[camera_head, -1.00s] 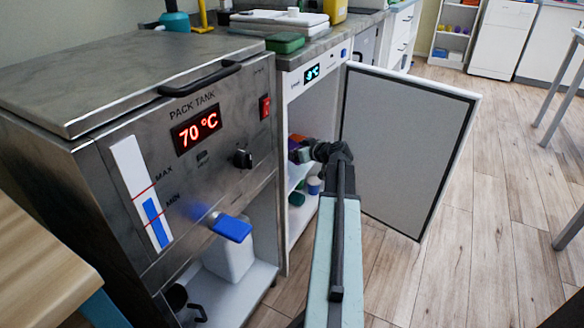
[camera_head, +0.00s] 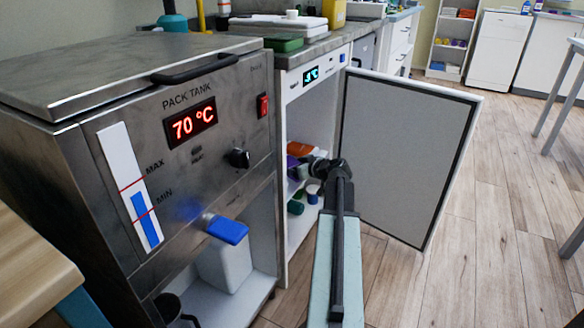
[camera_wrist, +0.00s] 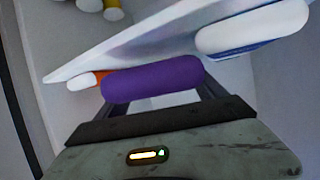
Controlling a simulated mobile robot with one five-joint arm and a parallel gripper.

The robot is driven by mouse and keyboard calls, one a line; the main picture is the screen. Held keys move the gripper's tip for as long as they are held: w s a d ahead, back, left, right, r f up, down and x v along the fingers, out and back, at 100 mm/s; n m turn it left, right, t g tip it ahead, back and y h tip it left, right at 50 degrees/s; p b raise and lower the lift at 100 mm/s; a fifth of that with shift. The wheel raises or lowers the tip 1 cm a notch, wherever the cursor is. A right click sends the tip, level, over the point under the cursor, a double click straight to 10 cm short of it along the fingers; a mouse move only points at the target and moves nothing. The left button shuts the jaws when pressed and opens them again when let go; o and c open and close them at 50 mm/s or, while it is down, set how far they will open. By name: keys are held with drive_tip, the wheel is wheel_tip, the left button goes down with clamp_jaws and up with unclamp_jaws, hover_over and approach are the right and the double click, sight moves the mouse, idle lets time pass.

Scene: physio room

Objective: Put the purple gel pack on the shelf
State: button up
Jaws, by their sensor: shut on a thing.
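The purple gel pack (camera_wrist: 152,79) lies across the jaws of my gripper (camera_wrist: 160,92) in the wrist view, and my gripper is shut on it. A pale shelf (camera_wrist: 130,47) runs slantwise right beside the pack in that view; whether they touch I cannot tell. In the head view my gripper (camera_head: 318,168) reaches into the open cold cabinet (camera_head: 318,115), with purple (camera_head: 292,163) showing at its left. My arm hides part of the cabinet's inside.
An orange item (camera_head: 299,148) is by my gripper. Lower in the cabinet are several small items, one green (camera_head: 295,207). The open cabinet door (camera_head: 402,150) stands close right of my arm. The steel pack tank (camera_head: 185,150) stands left.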

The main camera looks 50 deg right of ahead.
drive_tip(key=o, duration=1.9)
drive_tip(key=shift+r+p, duration=0.25)
drive_tip(key=shift+p, duration=0.05)
drive_tip(key=shift+r+p, duration=0.65)
drive_tip(key=shift+r, duration=0.05)
drive_tip(key=p+v, duration=0.1)
drive_tip(key=v, duration=0.3)
drive_tip(key=p+v, duration=0.1)
drive_tip(key=v, duration=0.3)
drive_tip(key=p+v, duration=0.1)
drive_tip(key=v, duration=0.2)
drive_tip(key=shift+s+f+p, duration=0.2)
drive_tip(key=shift+s+p, duration=0.2)
drive_tip(key=shift+s, duration=0.1)
